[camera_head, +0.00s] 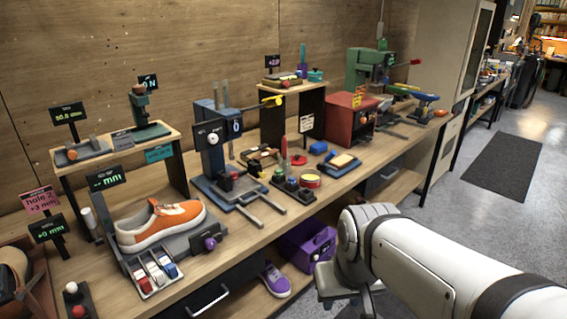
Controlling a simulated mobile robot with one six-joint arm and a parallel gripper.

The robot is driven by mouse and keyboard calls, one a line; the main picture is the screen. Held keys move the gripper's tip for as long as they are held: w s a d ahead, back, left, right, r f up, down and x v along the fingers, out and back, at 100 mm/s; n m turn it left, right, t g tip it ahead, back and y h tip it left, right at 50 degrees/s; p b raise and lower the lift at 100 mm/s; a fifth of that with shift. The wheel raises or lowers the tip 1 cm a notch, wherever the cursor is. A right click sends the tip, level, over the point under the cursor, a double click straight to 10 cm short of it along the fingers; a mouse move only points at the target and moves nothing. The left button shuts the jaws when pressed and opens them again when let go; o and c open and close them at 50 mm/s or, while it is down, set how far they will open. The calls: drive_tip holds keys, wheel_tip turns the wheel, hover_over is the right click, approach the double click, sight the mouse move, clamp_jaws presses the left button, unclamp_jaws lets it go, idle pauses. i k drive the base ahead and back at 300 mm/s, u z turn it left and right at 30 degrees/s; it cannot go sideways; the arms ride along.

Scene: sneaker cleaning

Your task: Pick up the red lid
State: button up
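A small flat red piece (298,159), which looks like the red lid, lies on the workbench (262,220) right of the blue press. Just in front of it stands a short round tin (310,180) with a red and yellow side. At this size I cannot tell the lid's exact shape. My white arm reaches in from the lower right, well in front of the bench. Its grey end, which seems to be my gripper (338,285), hangs low near the bottom edge, apart from the lid. Its fingers cannot be made out.
A blue press (215,150) stands left of the lid and a red box machine (350,118) behind it to the right. A blue block (318,147) and a blue tray (342,164) lie close by. An orange sneaker (162,224) sits further left.

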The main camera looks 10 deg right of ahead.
sight(296, 161)
drive_tip(key=u, duration=0.4)
drive_tip(key=k, duration=0.3)
drive_tip(key=z, duration=1.3)
drive_tip(key=i, duration=1.5)
drive_tip(key=u, duration=0.45)
drive_tip(key=i, duration=1.2)
drive_tip(key=u, duration=0.9)
